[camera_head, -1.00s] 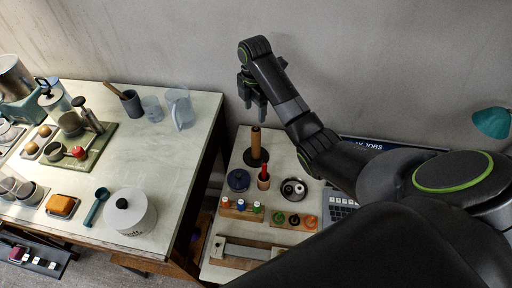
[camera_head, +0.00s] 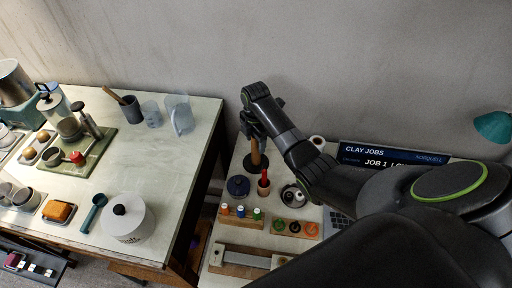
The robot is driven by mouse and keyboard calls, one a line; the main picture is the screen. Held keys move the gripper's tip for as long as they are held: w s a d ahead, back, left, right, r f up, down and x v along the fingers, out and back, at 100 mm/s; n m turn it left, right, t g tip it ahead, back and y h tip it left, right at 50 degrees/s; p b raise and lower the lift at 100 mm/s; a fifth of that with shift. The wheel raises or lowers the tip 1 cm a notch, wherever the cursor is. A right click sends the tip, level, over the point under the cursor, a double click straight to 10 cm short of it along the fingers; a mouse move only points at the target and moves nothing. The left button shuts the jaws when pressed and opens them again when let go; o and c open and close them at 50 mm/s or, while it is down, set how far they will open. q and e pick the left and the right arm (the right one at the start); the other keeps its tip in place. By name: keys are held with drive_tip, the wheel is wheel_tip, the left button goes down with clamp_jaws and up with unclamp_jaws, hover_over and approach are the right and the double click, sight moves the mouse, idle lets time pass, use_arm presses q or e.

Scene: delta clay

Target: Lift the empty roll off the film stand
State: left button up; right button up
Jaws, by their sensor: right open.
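The brown cardboard roll (camera_head: 255,153) stands upright on the film stand, whose dark round base (camera_head: 263,164) shows at the back left of the right-hand table. My right gripper (camera_head: 255,134) is open, pointing down at the top of the roll and hiding its upper end. I cannot tell whether the fingers are around the roll or just in front of it. My left gripper is not in view.
Close in front of the stand are a dark blue lidded pot (camera_head: 238,186) and a red-handled tool in a holder (camera_head: 264,183). A round dish (camera_head: 293,195) is to the right. A sign screen (camera_head: 385,156) stands at the back. A marble-topped table (camera_head: 160,165) is at left.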

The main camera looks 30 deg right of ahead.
drive_tip(key=shift+f, duration=0.4)
drive_tip(key=shift+c, duration=0.3)
drive_tip(key=c, duration=0.9)
drive_tip(key=shift+c, duration=0.3)
drive_tip(key=shift+r, duration=0.15)
